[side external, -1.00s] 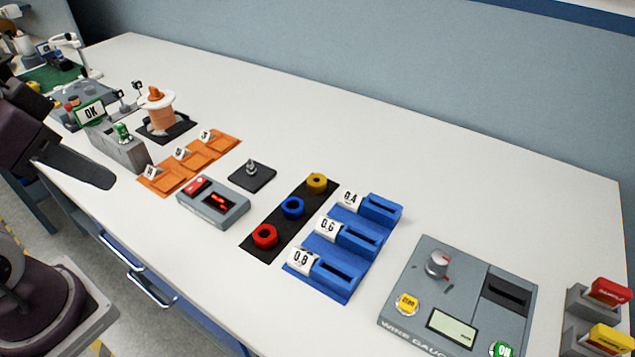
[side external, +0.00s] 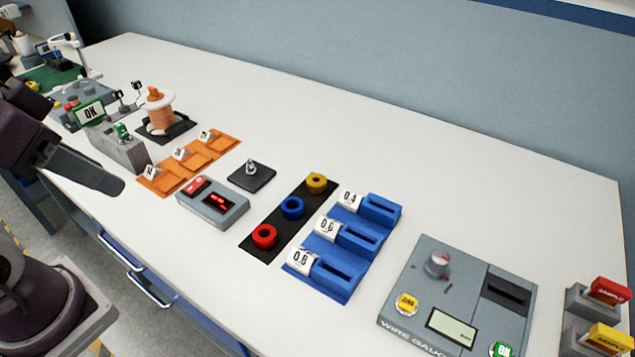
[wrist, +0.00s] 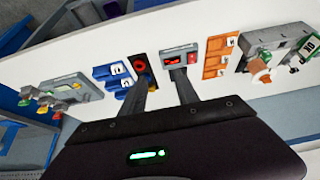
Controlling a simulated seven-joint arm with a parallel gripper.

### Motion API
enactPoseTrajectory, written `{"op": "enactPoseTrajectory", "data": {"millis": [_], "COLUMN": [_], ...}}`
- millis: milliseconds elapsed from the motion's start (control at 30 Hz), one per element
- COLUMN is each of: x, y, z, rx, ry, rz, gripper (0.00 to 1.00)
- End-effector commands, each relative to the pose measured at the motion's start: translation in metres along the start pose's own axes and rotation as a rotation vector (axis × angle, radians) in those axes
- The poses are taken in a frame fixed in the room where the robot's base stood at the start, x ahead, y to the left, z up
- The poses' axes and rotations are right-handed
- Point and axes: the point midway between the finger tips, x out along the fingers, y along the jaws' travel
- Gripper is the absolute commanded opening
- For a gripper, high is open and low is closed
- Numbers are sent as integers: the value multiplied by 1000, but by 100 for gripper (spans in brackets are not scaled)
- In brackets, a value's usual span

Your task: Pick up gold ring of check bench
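The gold ring (side external: 316,182) lies at the far end of a black mat (side external: 275,229). The blue ring (side external: 292,207) and the red ring (side external: 264,236) lie nearer on the same mat. My gripper (side external: 114,187) is at the left edge of the side view, well away from the rings. In the wrist view my gripper (wrist: 162,72) has its two fingers apart with nothing held between them.
A black pad with a small metal post (side external: 251,174) is behind that box. A wire gauge (side external: 458,297) is farther right. The rear bench is clear.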

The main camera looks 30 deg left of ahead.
Motion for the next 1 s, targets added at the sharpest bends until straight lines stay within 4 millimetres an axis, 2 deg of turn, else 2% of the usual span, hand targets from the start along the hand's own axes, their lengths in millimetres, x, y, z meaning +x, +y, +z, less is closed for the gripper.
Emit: {"op": "enactPoseTrajectory", "data": {"millis": [33, 100, 400, 467, 567, 600, 667, 700, 767, 800, 867, 900, 1000], "x": [0, 0, 0, -1, 5, 14, 33, 50, 82, 106, 146, 173, 233], "y": [0, 0, 0, 1, 6, 11, 18, 24, 34, 42, 53, 61, 77], "z": [0, 0, -4, -18, -69, -94, -130, -152, -181, -198, -217, -225, -233], "rx": [0, 0, 19, 90, 354, 495, 709, 851, 1062, 1201, 1403, 1527, 1787], "ry": [0, 0, -4, -24, -89, -123, -168, -194, -232, -253, -277, -290, -303], "rz": [0, 0, 0, 2, 20, 36, 69, 96, 146, 185, 248, 293, 397], "gripper": [49, 60, 60, 60, 60, 60, 60, 60, 60, 60, 60, 60, 60]}}
